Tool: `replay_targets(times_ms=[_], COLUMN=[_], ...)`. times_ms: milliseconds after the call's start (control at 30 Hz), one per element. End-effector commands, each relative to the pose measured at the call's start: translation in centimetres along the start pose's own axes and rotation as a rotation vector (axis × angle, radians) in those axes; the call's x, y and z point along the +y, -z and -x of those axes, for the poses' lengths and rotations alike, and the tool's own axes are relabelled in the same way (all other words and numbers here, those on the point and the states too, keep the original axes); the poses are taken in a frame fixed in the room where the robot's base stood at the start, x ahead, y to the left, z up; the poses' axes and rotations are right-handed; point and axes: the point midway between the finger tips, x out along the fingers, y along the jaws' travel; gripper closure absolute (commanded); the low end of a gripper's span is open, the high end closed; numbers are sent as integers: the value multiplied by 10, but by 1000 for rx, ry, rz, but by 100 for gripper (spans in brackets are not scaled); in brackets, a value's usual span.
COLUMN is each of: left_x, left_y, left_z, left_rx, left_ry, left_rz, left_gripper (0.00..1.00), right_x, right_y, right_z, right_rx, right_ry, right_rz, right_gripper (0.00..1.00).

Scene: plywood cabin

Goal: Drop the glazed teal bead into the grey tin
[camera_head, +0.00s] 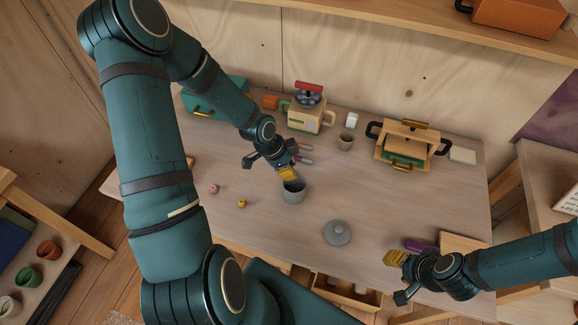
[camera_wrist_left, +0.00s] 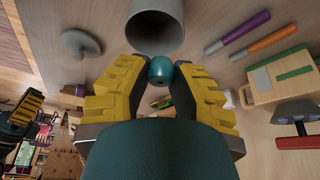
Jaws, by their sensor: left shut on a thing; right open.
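The glazed teal bead (camera_wrist_left: 160,70) sits between the yellow fingertips of my left gripper (camera_wrist_left: 160,80) in the left wrist view. My left gripper (camera_head: 288,172) is shut on it, just above the mouth of the grey tin (camera_head: 293,193) in the head view. The bead is not clear to see in the head view. The tin stands open on the table, and its dark inside (camera_wrist_left: 157,32) faces the bead in the left wrist view. My right gripper (camera_head: 398,275) is open and empty near the table's front right edge.
A grey lid (camera_head: 337,232) lies right of the tin. A pink bead (camera_head: 214,189) and a yellow bead (camera_head: 242,203) lie to the left. Markers (camera_head: 303,159), a wooden toaster-like box (camera_head: 407,146) and a pot-like box (camera_head: 308,115) stand behind. The table's middle right is clear.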

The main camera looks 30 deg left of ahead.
Motion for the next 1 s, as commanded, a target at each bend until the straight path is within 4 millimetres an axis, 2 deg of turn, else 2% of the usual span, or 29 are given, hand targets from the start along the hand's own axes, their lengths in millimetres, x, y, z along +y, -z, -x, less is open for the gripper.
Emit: replay_targets(times_ms=[133, 167, 200, 233, 533, 667, 1000], left_x=[0, 0, 0, 0, 0, -1, -1], left_y=[0, 0, 0, 0, 0, 0, -1], left_z=[1, 1, 1, 1, 1, 8, 66], left_rx=[0, 0, 0, 0, 0, 0, -1], left_ry=[0, 0, 0, 0, 0, 1, 5], left_rz=[0, 0, 0, 0, 0, 2, 4], left_gripper=[96, 68, 54, 46, 46, 46, 46], right_x=[0, 0, 0, 0, 0, 0, 0], right_y=[0, 0, 0, 0, 0, 0, 0], right_z=[1, 1, 1, 1, 1, 1, 1], right_rx=[0, 0, 0, 0, 0, 0, 0], right_ry=[0, 0, 0, 0, 0, 0, 0], right_rz=[0, 0, 0, 0, 0, 0, 0], right_gripper=[53, 53, 53, 53, 53, 53, 53])
